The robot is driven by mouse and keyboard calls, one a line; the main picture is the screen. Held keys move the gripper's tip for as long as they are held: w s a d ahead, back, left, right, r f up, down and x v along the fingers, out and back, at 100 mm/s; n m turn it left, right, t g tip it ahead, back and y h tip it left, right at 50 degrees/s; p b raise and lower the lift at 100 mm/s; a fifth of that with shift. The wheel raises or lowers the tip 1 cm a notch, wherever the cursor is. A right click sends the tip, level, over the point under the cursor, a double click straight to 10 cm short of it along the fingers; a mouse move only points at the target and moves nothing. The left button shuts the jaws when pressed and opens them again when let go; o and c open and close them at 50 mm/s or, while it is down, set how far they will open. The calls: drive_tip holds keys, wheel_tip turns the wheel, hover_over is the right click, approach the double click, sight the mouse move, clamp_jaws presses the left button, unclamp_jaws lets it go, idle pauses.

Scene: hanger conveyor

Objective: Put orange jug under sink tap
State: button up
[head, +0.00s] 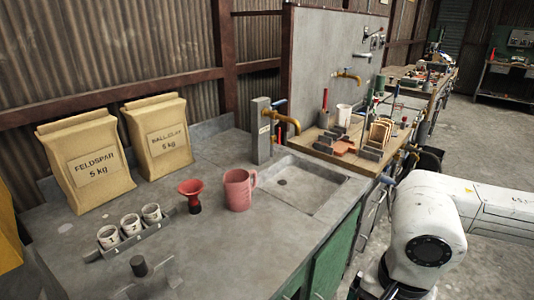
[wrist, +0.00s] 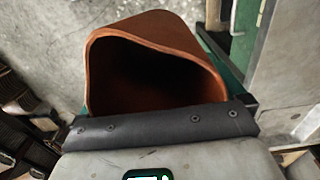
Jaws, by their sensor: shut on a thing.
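The orange jug (wrist: 150,62) shows in the wrist view, its wide mouth facing the camera and its inside dark. My gripper (wrist: 165,118) is shut on it, with a dark padded bar across the near side of the jug. The head view shows neither the jug nor my gripper, only my white arm at the right. The sink tap (head: 285,119) is a brass spout with a blue handle on a grey post, at the back of the counter. The sink basin (head: 316,188) below it looks empty.
A pink jug (head: 238,190) and a red funnel-shaped cup (head: 191,194) stand left of the basin. Two clay bags (head: 84,163) lean at the back left. Small white cups (head: 131,224) sit in a rack. A cluttered wooden bench (head: 330,138) lies beyond the sink.

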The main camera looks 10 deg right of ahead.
drive_tip(key=w+a+f+n, duration=0.3)
drive_tip(key=w+f+n, duration=0.15)
drive_tip(key=f, duration=0.25)
drive_tip(key=w+a+f+n, duration=0.2)
drive_tip(key=w+f+n, duration=0.2)
drive_tip(key=f+n, duration=0.3)
wheel_tip(320, 180, down, 11)
drive_tip(key=s, duration=0.2)
drive_tip(key=shift+r+m, duration=0.15)
drive_tip(key=shift+m, duration=0.3)
drive_tip(key=shift+a, duration=0.1)
